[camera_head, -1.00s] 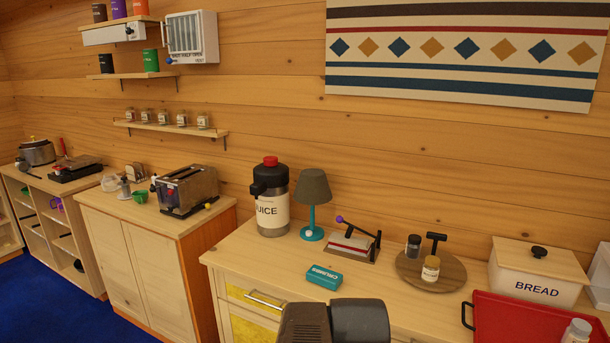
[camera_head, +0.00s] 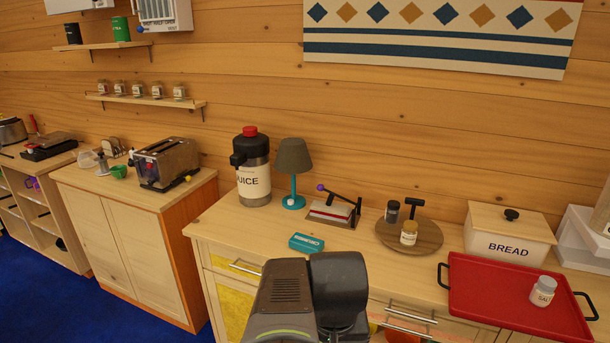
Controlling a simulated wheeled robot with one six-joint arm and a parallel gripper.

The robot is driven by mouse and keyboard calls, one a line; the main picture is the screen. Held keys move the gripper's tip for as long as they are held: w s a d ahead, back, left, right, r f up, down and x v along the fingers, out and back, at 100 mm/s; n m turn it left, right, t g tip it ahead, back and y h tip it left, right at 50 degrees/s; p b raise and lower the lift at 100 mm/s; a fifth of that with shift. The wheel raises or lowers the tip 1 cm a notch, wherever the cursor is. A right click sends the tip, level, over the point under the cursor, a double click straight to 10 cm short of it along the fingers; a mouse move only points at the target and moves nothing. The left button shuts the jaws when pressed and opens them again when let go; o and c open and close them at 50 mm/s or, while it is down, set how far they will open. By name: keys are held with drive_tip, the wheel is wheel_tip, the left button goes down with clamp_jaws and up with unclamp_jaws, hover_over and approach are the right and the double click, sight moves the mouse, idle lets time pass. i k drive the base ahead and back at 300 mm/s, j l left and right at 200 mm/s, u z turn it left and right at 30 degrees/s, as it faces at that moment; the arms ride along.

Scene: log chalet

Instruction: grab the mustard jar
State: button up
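A small jar with yellowish contents and a pale label (camera_head: 409,232) stands upright on the round wooden board on the counter, right of centre. It looks like the mustard jar, but its label is too small to read. A dark-lidded jar (camera_head: 392,211) and a black T-shaped handle (camera_head: 414,207) are just behind it. My dark arm shows at the bottom centre, in front of the counter and left of the jar. My gripper's fingers are not in view.
The round board (camera_head: 428,243) sits between a small lever press (camera_head: 333,212) and a bread box (camera_head: 507,237). A red tray (camera_head: 500,293) with a salt shaker (camera_head: 542,291) lies in front. A teal box (camera_head: 314,243), lamp (camera_head: 293,168) and juice dispenser (camera_head: 253,178) stand to the left.

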sight(409, 234)
drive_tip(key=i+l, duration=1)
